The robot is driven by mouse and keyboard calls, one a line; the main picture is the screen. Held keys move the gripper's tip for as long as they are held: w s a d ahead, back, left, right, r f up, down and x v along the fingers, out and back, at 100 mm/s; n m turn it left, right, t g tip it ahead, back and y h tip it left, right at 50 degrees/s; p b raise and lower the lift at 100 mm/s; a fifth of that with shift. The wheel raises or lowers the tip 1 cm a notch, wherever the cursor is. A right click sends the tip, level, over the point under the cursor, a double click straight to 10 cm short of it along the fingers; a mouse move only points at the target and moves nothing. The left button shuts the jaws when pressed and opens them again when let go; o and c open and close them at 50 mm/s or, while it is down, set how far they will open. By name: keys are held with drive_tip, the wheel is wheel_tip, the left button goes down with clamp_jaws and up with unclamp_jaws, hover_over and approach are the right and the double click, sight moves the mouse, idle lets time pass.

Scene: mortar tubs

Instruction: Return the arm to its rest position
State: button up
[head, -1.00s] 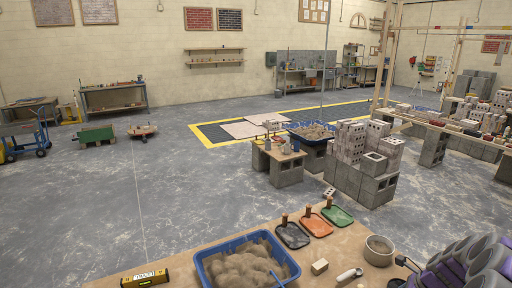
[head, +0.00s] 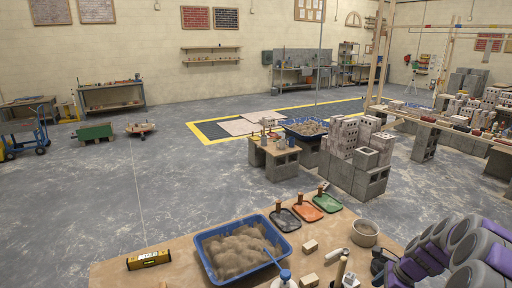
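My arm, in grey and purple segments, shows folded at the lower right corner of the head view, over the right end of the near table (head: 120,270). A dark part at the arm's left end looks like my gripper (head: 380,265). It is small and partly hidden, so its fingers cannot be made out. I see nothing clearly held in it.
Block stacks (head: 355,175) stand beyond.

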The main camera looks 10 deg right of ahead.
drive_tip(key=s+a+r+n+g, duration=0.1)
drive_tip(key=s+a+r+n, duration=0.25)
drive_tip(key=a, duration=0.35)
drive_tip(key=s+a+r+n+g, duration=0.1)
drive_tip(key=s+a+r+n, duration=0.1)
drive_tip(key=a+r+n, duration=0.4)
drive_tip(key=s+a+r+n+g, duration=0.1)
drive_tip(key=s+a+r+n, duration=0.15)
drive_tip(key=a, duration=0.65)
drive_tip(key=s+a+r+n+h, duration=0.1)
drive_tip(key=s+a+n, duration=0.2)
drive_tip(key=s+n, duration=0.3)
drive_tip(key=s+a+r+n+g+h, duration=0.1)
drive_tip(key=s+n, duration=0.5)
drive_tip(key=s, duration=1)
drive_tip(key=shift+s+a+h, duration=0.2)
drive_tip(key=shift+a+h, duration=0.6)
drive_tip(key=shift+a, duration=0.4)
